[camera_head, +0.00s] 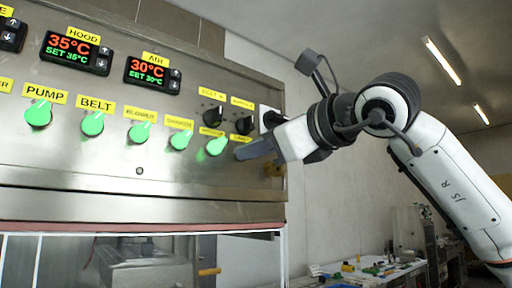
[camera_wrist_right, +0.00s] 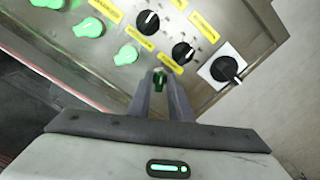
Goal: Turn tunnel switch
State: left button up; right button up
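A row of green knobs sits on the steel panel (camera_head: 60,165): PUMP (camera_head: 38,114), BELT (camera_head: 92,124), BLOWER (camera_head: 139,133), a fourth knob (camera_head: 180,140) with a blurred label, and a rightmost green knob (camera_head: 217,146), its label also unreadable. I cannot tell by label which is the tunnel switch. My right gripper (camera_head: 242,153) points at the panel just right of the rightmost green knob. Contact is not clear. My left gripper is out of view.
Two black knobs (camera_wrist_right: 148,22) (camera_wrist_right: 183,52) sit above the green row, and a black rotary switch on a white plate (camera_wrist_right: 226,69) is to their right. HOOD (camera_head: 76,53) and AIR (camera_head: 153,75) displays are higher up. A cluttered table (camera_head: 370,272) stands behind at lower right.

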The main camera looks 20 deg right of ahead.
jog(key=shift+o, duration=1)
